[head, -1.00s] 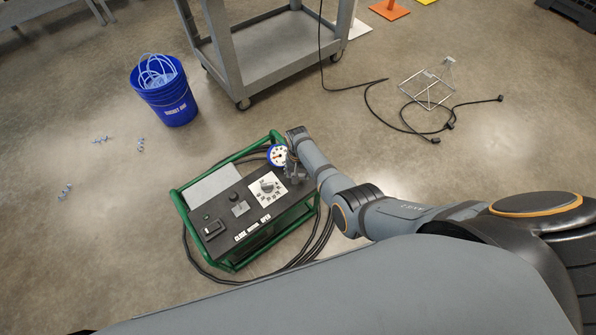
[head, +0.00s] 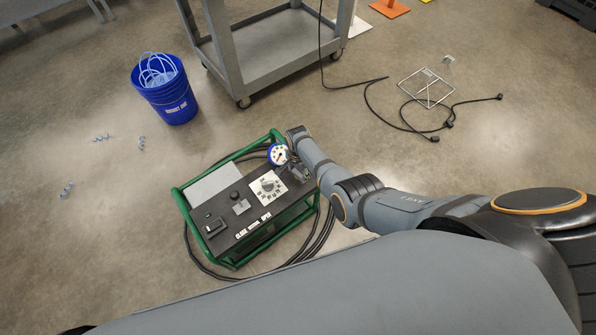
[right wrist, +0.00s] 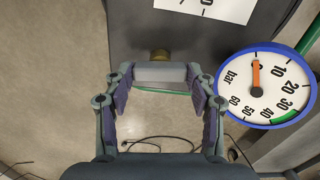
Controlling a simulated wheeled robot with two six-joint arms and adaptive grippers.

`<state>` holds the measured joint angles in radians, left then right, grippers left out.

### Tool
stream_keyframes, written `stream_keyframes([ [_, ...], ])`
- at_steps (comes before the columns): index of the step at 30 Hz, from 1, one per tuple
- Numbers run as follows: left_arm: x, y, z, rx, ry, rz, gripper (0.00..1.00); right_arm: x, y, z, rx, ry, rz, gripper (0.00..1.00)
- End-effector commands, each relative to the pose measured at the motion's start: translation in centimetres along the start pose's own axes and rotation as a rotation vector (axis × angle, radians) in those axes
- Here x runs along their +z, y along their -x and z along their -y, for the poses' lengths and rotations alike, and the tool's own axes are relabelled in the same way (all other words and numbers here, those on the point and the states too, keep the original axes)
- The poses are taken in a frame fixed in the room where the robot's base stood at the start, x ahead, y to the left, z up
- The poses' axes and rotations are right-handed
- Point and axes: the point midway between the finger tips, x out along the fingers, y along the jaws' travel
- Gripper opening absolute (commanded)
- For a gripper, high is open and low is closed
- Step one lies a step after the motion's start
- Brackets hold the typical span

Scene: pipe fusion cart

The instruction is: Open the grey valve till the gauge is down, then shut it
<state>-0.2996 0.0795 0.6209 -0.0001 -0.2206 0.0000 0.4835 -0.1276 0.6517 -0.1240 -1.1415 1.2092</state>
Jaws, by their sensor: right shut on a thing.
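The grey valve (right wrist: 160,73) shows in the right wrist view as a short grey bar in front of a brass fitting (right wrist: 160,55). My right gripper (right wrist: 160,88) is shut on it, with one finger at each end of the bar. In the head view my right gripper (head: 298,172) is at the right end of the machine, and the valve is too small to make out there. The blue-rimmed gauge (right wrist: 273,86) has its orange needle at about 0 bar; it also shows in the head view (head: 278,154). My left gripper is not in view.
The black machine (head: 238,208) stands in a green tube frame (head: 186,217) on the floor, with black cables (head: 318,240) around it. A blue bucket (head: 170,104), a grey cart (head: 268,69) and a wire stand (head: 428,88) stand beyond. Small loose parts (head: 67,189) lie at the left.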

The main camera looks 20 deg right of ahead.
Motion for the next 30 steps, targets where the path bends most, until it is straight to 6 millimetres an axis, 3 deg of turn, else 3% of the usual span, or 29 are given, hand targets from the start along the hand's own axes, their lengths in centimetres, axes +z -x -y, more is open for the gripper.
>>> stream_keyframes([
  [16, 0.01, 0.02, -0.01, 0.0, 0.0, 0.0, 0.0, -0.08, 0.0, -0.01, 0.0, -0.021, -0.002, 0.25],
  [17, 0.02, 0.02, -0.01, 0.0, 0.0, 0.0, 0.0, -0.08, 0.0, -0.01, 0.0, -0.021, -0.002, 0.6],
  [21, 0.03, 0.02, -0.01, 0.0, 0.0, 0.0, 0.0, -0.06, 0.0, 0.0, 0.0, -0.021, -0.001, 0.79],
  [30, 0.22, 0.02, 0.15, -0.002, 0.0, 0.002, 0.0, -0.02, 0.03, 0.01, 0.0, -0.02, 0.0, 0.79],
])
